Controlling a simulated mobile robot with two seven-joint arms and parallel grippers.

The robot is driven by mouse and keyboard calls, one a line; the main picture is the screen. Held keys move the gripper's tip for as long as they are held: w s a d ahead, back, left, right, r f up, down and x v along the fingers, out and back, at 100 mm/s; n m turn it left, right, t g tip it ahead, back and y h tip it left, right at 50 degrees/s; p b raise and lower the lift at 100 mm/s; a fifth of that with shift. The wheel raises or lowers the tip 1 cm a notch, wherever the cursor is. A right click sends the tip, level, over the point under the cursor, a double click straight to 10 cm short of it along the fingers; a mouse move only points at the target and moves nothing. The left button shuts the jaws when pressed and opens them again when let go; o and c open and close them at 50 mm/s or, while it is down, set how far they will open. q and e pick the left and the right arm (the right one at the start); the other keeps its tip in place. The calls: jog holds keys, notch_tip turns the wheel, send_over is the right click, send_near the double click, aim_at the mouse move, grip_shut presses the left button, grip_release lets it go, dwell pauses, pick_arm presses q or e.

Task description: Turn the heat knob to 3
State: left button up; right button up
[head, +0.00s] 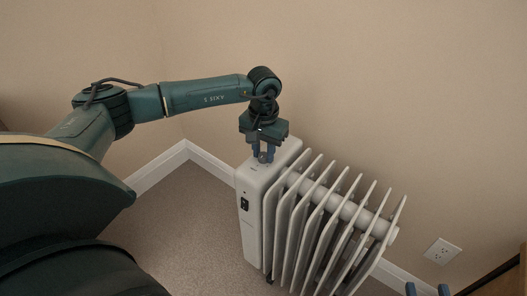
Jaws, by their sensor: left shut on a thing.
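A white oil-filled radiator heater (249,212) stands on the floor near the wall, with its control box toward me and its fins stretching to the right. My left gripper (264,154) points down onto the top of the control box and is shut on the small grey heat knob (262,158). The fingers hide much of the knob, and its markings are too small to read. My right gripper (427,289) shows only as two blue fingertips at the bottom right edge; they are apart, with nothing visible between them.
A dark switch (244,204) is on the front of the control box. A wall outlet (442,251) is to the right. A wooden piece of furniture (505,284) stands at the lower right edge. The carpet (190,225) left of the heater is clear.

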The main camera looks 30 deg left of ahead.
aim_at(263, 155)
pick_arm(q)
jog(key=shift+m, duration=0.8)
pick_arm(e)
jog(key=shift+a, duration=0.1)
pick_arm(q)
jog(key=o, duration=1)
notch_tip(263, 155, up, 13)
jog(key=p, duration=0.2)
jog(key=shift+p, duration=0.3)
pick_arm(e)
jog(key=shift+s+d+f+m+g+h, duration=0.1)
jog(key=shift+s+d+m+g+h, duration=0.3)
jog(key=shift+g, duration=0.5)
pick_arm(q)
jog(key=shift+r, duration=0.2)
pick_arm(e)
jog(key=shift+w, duration=0.1)
